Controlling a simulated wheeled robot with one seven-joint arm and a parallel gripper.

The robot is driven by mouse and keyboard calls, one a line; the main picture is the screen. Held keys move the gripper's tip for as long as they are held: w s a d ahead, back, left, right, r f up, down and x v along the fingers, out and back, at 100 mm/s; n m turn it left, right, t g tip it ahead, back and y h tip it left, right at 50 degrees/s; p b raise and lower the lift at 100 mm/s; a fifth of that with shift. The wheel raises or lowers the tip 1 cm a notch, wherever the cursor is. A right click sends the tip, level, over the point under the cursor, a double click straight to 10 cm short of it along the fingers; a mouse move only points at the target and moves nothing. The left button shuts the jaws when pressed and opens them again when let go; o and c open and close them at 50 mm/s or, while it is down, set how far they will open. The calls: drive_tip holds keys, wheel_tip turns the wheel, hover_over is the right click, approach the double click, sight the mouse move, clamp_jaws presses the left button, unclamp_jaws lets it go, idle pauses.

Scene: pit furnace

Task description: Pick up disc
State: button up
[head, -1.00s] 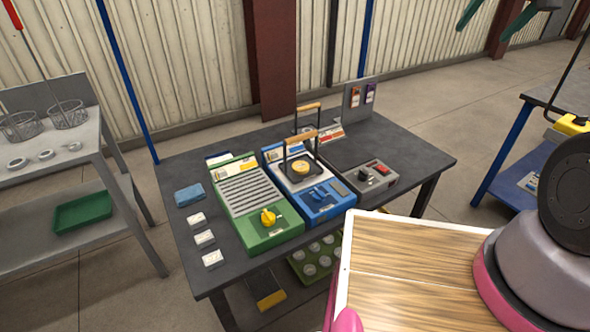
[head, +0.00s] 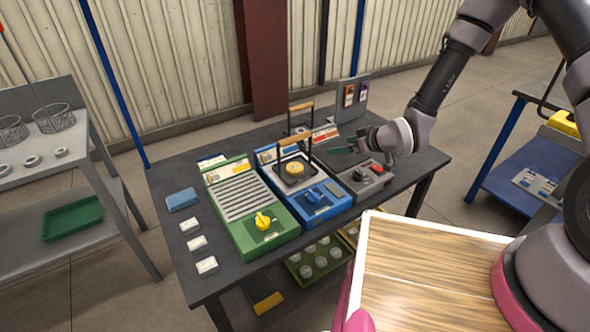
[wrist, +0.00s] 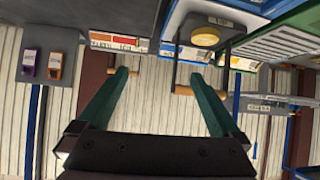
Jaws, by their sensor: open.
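A round yellow disc (head: 295,169) lies on the dark top plate of the blue machine (head: 322,207), below two wooden-topped handles (head: 296,138).
The green ribbed machine (head: 250,208) with a yellow knob stands left of the blue one. The grey control box (head: 367,181) is at the right. White blocks (head: 206,266) line the table's left side. The upright handles stand close to the disc.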

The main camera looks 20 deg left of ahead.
drive_tip(key=y, duration=0.2)
approach(296, 168)
drive_tip(key=shift+s+d+r+n, duration=0.2)
drive_tip(key=shift+d+r, duration=0.15)
drive_tip(key=shift+d, duration=0.25)
drive_tip(key=shift+s+d+r+n, duration=0.2)
drive_tip(key=shift+d+r, duration=0.2)
drive_tip(key=shift+d, duration=0.2)
drive_tip(key=shift+a+f, duration=0.2)
drive_tip(key=shift+a, duration=0.15)
drive_tip(key=x, duration=1)
drive_tip(key=shift+f, duration=0.15)
clamp_jaws()
